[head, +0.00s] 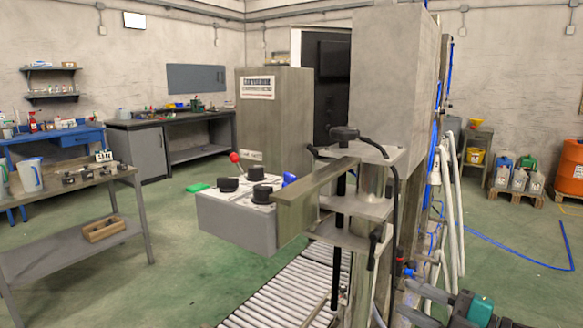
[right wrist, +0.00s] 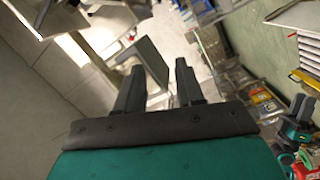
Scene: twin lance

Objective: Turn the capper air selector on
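A grey control box (head: 238,228) stands out from the machine in the middle of the head view. Its pale top carries three black knobs, at the left (head: 228,184), back (head: 256,173) and front (head: 262,194). A red ball (head: 234,157) and a blue knob (head: 290,179) show beside them. I cannot read labels or tell which is the capper air selector, or its setting. My right gripper (head: 415,300) is at the lower right, apart from the box; the right wrist view shows its fingers (right wrist: 160,85) spread and empty. What looks like my left gripper (right wrist: 298,108) shows there, fingers unclear.
The machine's plates and post (head: 350,205) stand between my right gripper and the box. A roller conveyor (head: 285,290) runs below. White hoses (head: 450,195) hang on the right. A grey bench (head: 75,180) stands left, with free green floor between.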

